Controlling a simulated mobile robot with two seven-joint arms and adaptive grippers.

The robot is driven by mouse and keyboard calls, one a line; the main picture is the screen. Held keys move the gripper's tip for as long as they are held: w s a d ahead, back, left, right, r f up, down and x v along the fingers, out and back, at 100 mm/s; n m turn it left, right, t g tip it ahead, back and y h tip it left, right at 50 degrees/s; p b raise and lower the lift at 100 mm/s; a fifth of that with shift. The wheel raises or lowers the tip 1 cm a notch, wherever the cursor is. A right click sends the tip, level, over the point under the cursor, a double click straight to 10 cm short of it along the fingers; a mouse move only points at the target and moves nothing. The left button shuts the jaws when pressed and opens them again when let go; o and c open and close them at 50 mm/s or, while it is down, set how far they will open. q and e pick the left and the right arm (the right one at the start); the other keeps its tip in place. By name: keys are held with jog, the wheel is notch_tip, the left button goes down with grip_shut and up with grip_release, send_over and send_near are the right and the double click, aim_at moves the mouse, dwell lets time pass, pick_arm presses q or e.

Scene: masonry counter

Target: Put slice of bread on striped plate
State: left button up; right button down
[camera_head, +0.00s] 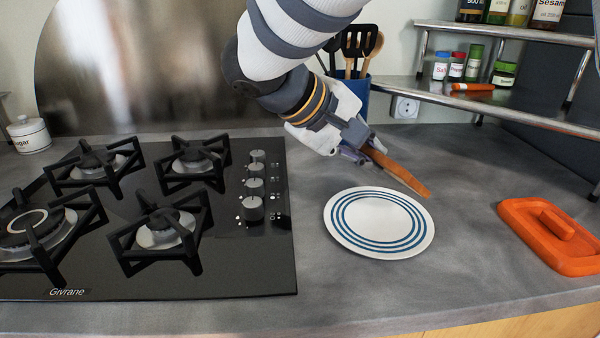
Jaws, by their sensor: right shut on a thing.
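The striped plate (379,222), white with blue rings, lies on the grey counter right of the stove and is empty. My right gripper (364,150) comes down from the top and is shut on the slice of bread (398,172), which shows as a brown edge seen nearly side-on. The bread slants down to the right, just behind and above the plate's far rim in the picture. I cannot tell whether it touches the counter. Part of the bread is hidden by the gripper. My left gripper is not in view.
A black gas stove (150,215) fills the left. An orange lid-like object (548,232) lies at the right. A blue utensil holder (356,92) stands behind my arm. A metal shelf (480,97) with jars is at the back right. Counter around the plate is clear.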

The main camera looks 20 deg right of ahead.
jog(key=shift+w+f, duration=0.1)
jog(key=shift+f, duration=2.1)
jog(key=c, duration=1.8)
grip_release()
jog(key=shift+r, duration=0.1)
